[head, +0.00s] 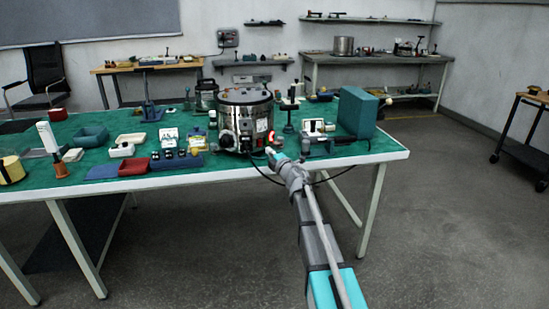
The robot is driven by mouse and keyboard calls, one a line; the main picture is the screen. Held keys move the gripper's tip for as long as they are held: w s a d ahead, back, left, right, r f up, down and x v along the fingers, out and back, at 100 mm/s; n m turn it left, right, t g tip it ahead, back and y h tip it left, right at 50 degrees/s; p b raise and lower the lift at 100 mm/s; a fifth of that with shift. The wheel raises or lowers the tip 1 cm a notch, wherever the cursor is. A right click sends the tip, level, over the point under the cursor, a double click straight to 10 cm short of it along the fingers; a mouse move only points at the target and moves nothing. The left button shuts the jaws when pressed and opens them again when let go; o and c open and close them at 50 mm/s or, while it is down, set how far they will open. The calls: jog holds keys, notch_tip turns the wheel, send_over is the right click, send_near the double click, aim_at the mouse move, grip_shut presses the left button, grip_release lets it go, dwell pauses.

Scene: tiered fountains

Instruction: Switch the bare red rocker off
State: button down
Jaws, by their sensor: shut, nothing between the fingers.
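A silver drum-shaped machine (232,122) stands on the green-topped table (225,168), near its front edge. A small red spot (271,136) glows at the machine's lower right side, and it looks like the red rocker. It is too small to tell its position or whether it has a cover. My arm reaches up from the lower right. My gripper (270,151) is at the table's front edge, just below the red spot, with its fingers shut and empty. I cannot tell whether its tips touch the machine.
A teal box (357,112) stands at the table's right end, with small white devices (318,127) beside it. Red and blue trays (133,167) and several small items lie left of the machine. A black cable (335,176) hangs off the front edge. The floor in front is clear.

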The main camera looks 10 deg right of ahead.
aim_at(260, 141)
jog(key=shift+x, duration=2.7)
jog(key=shift+w+r+p, duration=0.15)
jog(key=shift+w+p, duration=0.2)
jog(key=shift+p, duration=0.05)
jog(key=shift+s, duration=0.1)
jog(key=shift+s+d, duration=0.1)
jog(key=shift+s, duration=0.4)
jog(key=s+d+r+p, duration=0.1)
jog(key=s+d, duration=0.3)
jog(key=s, duration=0.8)
jog(key=shift+s+r+p, duration=0.2)
jog(key=shift+r+p, duration=0.1)
